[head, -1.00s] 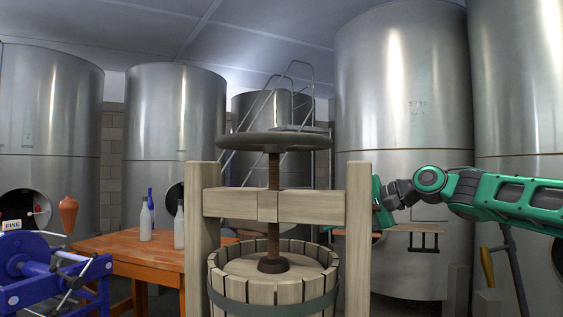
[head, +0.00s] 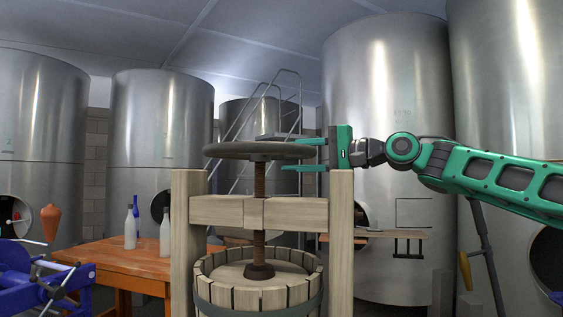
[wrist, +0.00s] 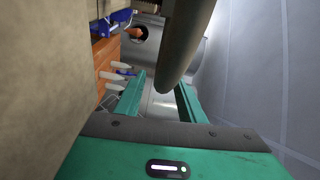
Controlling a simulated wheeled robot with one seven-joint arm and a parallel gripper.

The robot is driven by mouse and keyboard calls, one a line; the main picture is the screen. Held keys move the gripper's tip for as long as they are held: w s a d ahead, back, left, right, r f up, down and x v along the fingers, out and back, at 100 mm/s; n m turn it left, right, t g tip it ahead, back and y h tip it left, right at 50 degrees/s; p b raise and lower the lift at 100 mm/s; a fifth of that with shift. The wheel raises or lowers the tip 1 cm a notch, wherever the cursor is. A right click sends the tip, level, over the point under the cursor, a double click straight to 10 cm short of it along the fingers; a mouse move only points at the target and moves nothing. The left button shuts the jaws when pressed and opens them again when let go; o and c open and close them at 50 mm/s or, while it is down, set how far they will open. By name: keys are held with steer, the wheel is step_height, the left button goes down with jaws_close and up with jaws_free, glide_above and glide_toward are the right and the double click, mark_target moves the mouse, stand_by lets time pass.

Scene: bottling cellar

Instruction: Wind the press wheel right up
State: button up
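The press wheel (head: 235,150) is a flat dark grey disc on top of a brown vertical screw (head: 259,190). In the wrist view its rim (wrist: 186,45) comes down from the top as a thick grey-brown curve. My green gripper (head: 298,155) is at the wheel's right side, one finger above the rim and one below. In the wrist view my gripper (wrist: 161,88) has its fingers apart with the rim end between them, and gaps show on both sides. The screw's foot stands on the lid of the slatted basket (head: 258,302).
Two wooden posts and a crossbeam (head: 287,213) frame the screw; the right post (head: 341,245) stands just below my gripper. An orange table (head: 120,262) with white bottles (head: 165,238) is behind left. A blue machine (head: 35,285) is far left. Steel tanks (head: 385,100) line the back.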

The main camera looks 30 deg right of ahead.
steer(key=shift+x, duration=1.3)
steer(key=shift+c, duration=0.4)
